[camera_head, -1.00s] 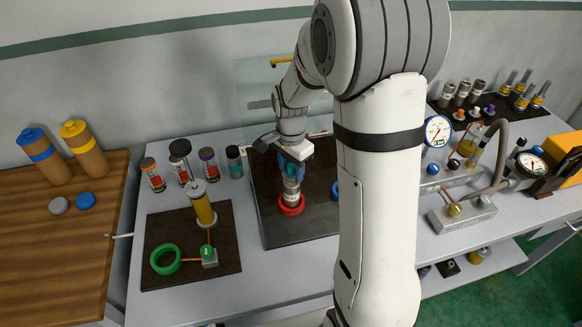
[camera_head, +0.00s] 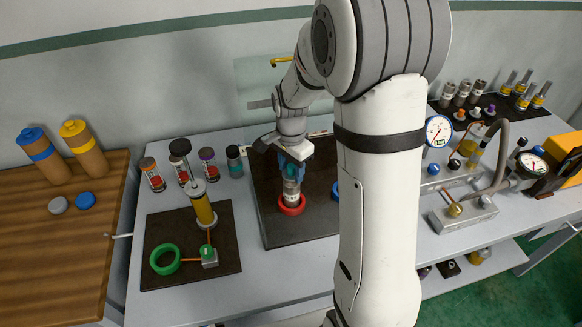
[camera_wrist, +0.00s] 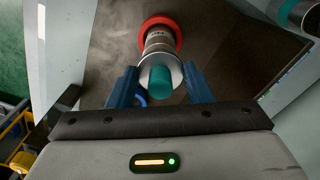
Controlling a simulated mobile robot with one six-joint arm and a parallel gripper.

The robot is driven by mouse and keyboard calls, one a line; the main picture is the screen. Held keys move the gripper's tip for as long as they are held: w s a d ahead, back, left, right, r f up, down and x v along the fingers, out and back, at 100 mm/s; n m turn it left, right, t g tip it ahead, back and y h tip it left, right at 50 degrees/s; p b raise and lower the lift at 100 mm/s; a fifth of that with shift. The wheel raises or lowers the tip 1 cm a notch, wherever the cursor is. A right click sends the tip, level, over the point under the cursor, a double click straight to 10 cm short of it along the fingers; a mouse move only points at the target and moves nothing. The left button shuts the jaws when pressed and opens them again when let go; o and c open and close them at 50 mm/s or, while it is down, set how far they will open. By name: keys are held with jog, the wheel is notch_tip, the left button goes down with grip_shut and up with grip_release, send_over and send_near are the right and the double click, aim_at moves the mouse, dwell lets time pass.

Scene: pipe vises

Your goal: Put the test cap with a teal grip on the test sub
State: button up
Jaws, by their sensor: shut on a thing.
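My gripper (camera_head: 292,168) is over the dark mat behind my arm. In the wrist view its two blue fingers (camera_wrist: 160,88) are on either side of the teal grip (camera_wrist: 161,80) of the test cap. The grey metal test sub (camera_head: 291,191) stands upright in a red ring vise (camera_head: 291,207); the red ring (camera_wrist: 173,26) and the sub (camera_wrist: 158,40) also show in the wrist view. The cap is in line with the sub's top end. A pale metal flange (camera_wrist: 158,62) shows below the teal grip. Whether the cap is fully seated I cannot tell.
A blue ring (camera_head: 335,190) is partly hidden by my arm. A dark mat (camera_head: 165,220) holds a yellow cylinder (camera_head: 203,207) and a green ring (camera_head: 165,259). Gauges and a pump (camera_head: 462,210) stand right.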

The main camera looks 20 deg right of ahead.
aim_at(291, 166)
jog(key=shift+f+b, duration=0.85)
jog(key=shift+f, duration=0.35)
jog(key=o, duration=1.1)
jog(key=shift+r+b, duration=0.5)
jog(key=shift+r, duration=3.4)
jog(key=s+r+n+t, duration=0.1)
jog(key=s+r+n, duration=0.1)
jog(key=s+n, duration=0.2)
jog(key=s+r+n+t, duration=0.1)
jog(key=s+n, duration=0.3)
jog(key=s, duration=0.5)
jog(key=s+r+n+t, duration=0.1)
jog(key=s+r+n, duration=0.1)
jog(key=s+n, duration=0.2)
jog(key=shift+s+r, duration=0.15)
jog(key=shift+s, duration=0.65)
jog(key=shift+s+r, duration=0.15)
jog(key=shift+s, duration=0.6)
